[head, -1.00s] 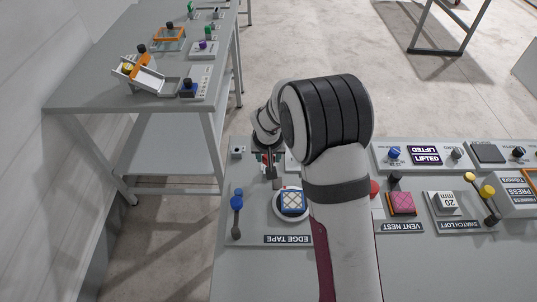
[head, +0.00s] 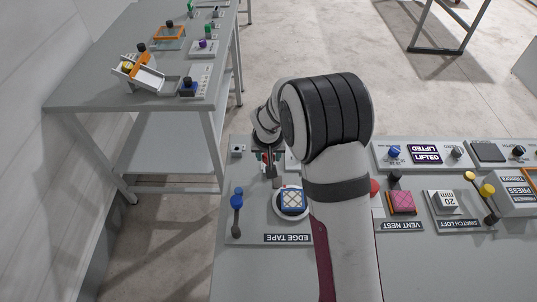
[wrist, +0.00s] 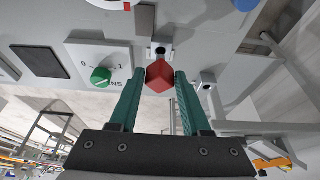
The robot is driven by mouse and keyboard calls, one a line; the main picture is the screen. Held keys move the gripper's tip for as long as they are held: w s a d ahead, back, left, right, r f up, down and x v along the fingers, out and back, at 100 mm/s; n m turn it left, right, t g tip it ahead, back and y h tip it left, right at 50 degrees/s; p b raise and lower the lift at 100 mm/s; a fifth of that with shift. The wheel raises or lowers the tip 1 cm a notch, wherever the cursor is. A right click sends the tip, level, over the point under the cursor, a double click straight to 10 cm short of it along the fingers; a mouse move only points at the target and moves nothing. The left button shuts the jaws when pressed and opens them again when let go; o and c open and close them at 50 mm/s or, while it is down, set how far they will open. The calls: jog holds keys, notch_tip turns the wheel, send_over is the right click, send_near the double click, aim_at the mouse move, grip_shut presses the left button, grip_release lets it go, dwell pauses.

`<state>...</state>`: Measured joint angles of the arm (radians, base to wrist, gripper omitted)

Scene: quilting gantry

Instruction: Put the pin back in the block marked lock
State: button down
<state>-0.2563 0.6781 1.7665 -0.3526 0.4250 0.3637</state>
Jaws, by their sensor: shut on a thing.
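My gripper (wrist: 160,85) has two green fingers, shut on the red head of the pin (wrist: 159,76) in the wrist view. The red head lies right by a small grey block with a dark hole (wrist: 160,49); whether the pin's shank is inside it is hidden. A second small grey block with a dark hole (wrist: 206,81) is to the right of the gripper. I cannot read a lock mark on either. In the head view my gripper (head: 267,162) is partly hidden by my arm, and a small holed block (head: 237,151) stands left of it.
A green dial (wrist: 101,77) on a white plate is left of the gripper in the wrist view. In the head view a blue-handled lever (head: 237,210) and a blue quilted pad (head: 292,200) are nearby. A side table (head: 100,85) stands at left.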

jog(key=shift+f, duration=1.65)
jog(key=shift+c, duration=1.4)
grip_release()
jog(key=v, duration=1.6)
jog(key=shift+f, duration=0.1)
jog(key=s+d+r+m+g+y, duration=0.1)
jog(key=s+d+m+g, duration=0.1)
jog(key=s, duration=1.2)
jog(key=s+d+r+m+g, duration=0.2)
jog(key=s+d, duration=0.3)
jog(key=s, duration=1)
jog(key=shift+s+r+m+y, duration=0.25)
jog(key=shift+m+y, duration=0.15)
jog(key=shift+m, duration=0.4)
